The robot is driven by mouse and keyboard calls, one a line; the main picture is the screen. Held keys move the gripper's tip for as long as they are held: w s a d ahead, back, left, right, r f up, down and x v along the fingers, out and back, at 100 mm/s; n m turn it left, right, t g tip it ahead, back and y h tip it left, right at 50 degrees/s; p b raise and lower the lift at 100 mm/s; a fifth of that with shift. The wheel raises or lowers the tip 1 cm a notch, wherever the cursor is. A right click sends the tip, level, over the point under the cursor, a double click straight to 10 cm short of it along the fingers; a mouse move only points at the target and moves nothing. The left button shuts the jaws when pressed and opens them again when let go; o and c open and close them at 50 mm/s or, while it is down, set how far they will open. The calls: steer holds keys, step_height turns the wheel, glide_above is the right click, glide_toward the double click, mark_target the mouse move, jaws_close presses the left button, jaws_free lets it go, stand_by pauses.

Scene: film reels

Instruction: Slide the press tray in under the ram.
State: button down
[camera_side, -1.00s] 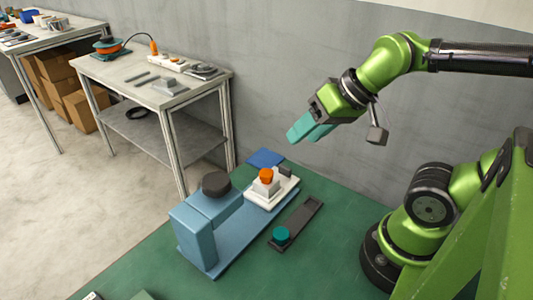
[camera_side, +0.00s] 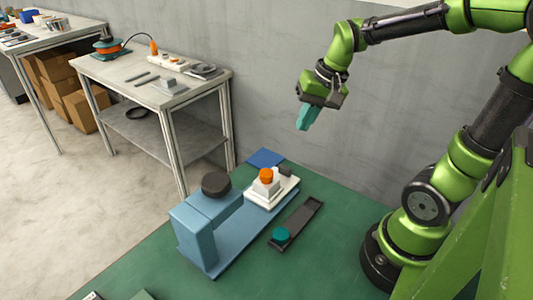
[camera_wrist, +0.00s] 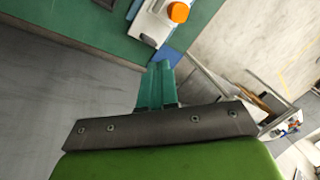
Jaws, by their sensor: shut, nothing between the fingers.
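The press (camera_side: 222,232) is a blue frame on the green table, with a dark round ram cap (camera_side: 216,183) on its top. The white press tray (camera_side: 272,189) sits on the far right end of the press base, out from under the ram. It bears a pale block with an orange knob (camera_side: 266,175) and a dark piece behind. My gripper (camera_side: 307,118) has teal fingers; it is shut and empty, in the air above and behind the tray, touching nothing. In the wrist view, the fingers (camera_wrist: 156,86) are together, and the tray (camera_wrist: 151,22) and orange knob (camera_wrist: 179,12) show beyond them, partly cut off.
A dark strip (camera_side: 303,218) with a teal round knob (camera_side: 281,234) lies right of the press. A blue flat sheet (camera_side: 265,158) lies behind the tray. The grey wall stands close behind. A side bench (camera_side: 150,86) with tools stands at left.

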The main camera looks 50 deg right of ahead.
steer(key=w+d+f+m+g+y, duration=0.2)
steer(key=w+d+f+m, duration=0.1)
steer(key=d+m, duration=0.25)
steer(key=w+d+f+m+g+y, duration=0.1)
steer(key=w+d+f+m+g, duration=0.1)
steer(key=d+f+m, duration=0.3)
steer(key=shift+n, duration=0.65)
steer(key=x, duration=0.7)
steer(key=shift+d+f, duration=0.15)
steer(key=shift+f, duration=0.05)
steer(key=a, duration=0.3)
steer(key=shift+w+a+f, duration=0.1)
steer(key=shift+a+f, duration=0.05)
steer(key=shift+a, duration=0.4)
steer(key=shift+a, duration=0.15)
glide_above(255, 208)
